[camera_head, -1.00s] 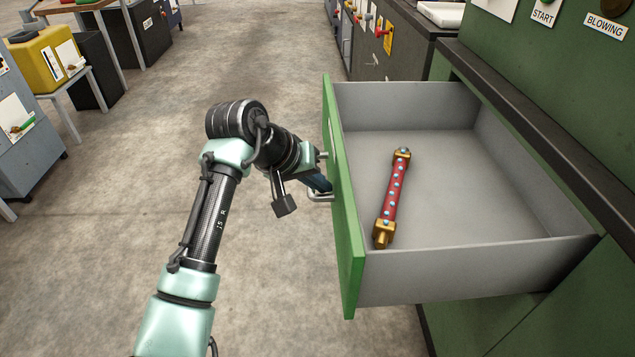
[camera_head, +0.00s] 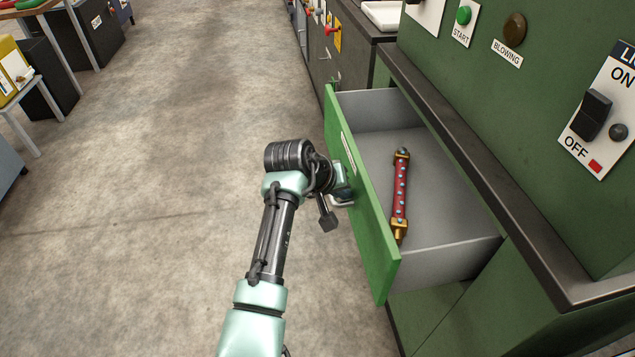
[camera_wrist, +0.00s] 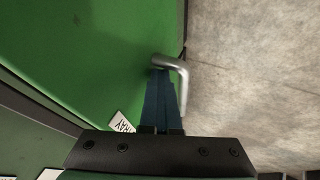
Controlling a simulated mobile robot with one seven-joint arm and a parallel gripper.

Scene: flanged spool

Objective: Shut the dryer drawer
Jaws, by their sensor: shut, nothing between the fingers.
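The dryer drawer has a green front (camera_head: 372,215) and grey walls, and it stands partly out of the green dryer (camera_head: 560,215). A red and gold rod with blue studs (camera_head: 400,195) lies inside it. My gripper (camera_head: 343,190) is at the outer face of the front, beside the handle. In the wrist view, my blue fingers (camera_wrist: 163,75) are shut together with nothing between them. Their tips are at the green front (camera_wrist: 90,55), close beside the silver bar handle (camera_wrist: 182,75). I cannot tell whether the tips touch the front.
A dark ledge (camera_head: 470,165) runs along the dryer above the drawer. The control panel has a green START button (camera_head: 463,15), a BLOWING lamp (camera_head: 515,29) and a black ON/OFF switch (camera_head: 591,115). The concrete floor (camera_head: 150,220) to the left is clear.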

